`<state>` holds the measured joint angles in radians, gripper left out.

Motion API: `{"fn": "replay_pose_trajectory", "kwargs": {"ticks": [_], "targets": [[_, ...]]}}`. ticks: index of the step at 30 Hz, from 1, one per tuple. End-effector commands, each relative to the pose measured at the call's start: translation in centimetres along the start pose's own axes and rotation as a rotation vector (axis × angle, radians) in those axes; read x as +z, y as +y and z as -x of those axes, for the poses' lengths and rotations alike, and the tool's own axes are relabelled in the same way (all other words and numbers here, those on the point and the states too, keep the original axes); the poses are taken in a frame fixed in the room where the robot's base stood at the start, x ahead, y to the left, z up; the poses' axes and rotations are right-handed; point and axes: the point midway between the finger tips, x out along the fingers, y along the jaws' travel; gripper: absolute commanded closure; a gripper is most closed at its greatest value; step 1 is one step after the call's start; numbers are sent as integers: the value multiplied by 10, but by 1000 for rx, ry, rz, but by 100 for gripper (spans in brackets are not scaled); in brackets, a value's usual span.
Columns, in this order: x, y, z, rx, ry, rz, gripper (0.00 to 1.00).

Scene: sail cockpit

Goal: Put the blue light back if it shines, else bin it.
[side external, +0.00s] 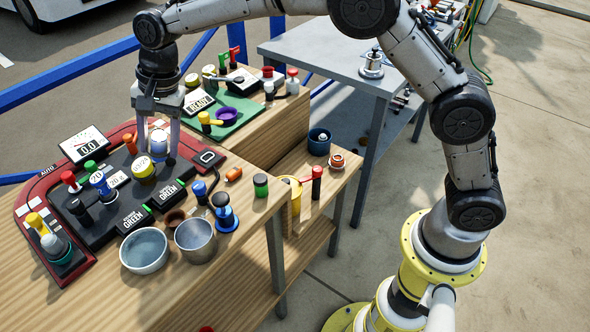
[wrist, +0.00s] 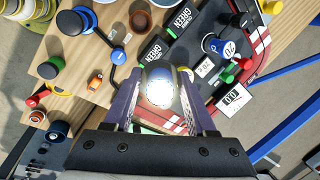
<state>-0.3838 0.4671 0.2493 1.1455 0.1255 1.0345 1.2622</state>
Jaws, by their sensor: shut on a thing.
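The blue light (side external: 158,142) is between the fingers of my gripper (side external: 157,156), over the black console panel (side external: 125,205). In the wrist view my gripper (wrist: 160,105) is shut on the light (wrist: 160,88), which glows bright white with a dark bluish top. Its lower end is hidden by the glare, so I cannot tell whether it touches the panel. No container in view is clearly marked as the bin. A metal cup (side external: 195,240) and a grey bowl (side external: 145,249) stand at the front of the table.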

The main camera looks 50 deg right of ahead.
Motion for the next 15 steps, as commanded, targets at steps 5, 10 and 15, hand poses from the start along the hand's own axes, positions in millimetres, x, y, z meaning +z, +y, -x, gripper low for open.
{"fn": "replay_pose_trajectory", "kwargs": {"ticks": [5, 10, 15], "targets": [[-83, 36, 14, 32, 47, -162, 98], [-152, 82, 28, 67, 86, -318, 98], [-213, 136, 47, 100, 120, -479, 98]]}}
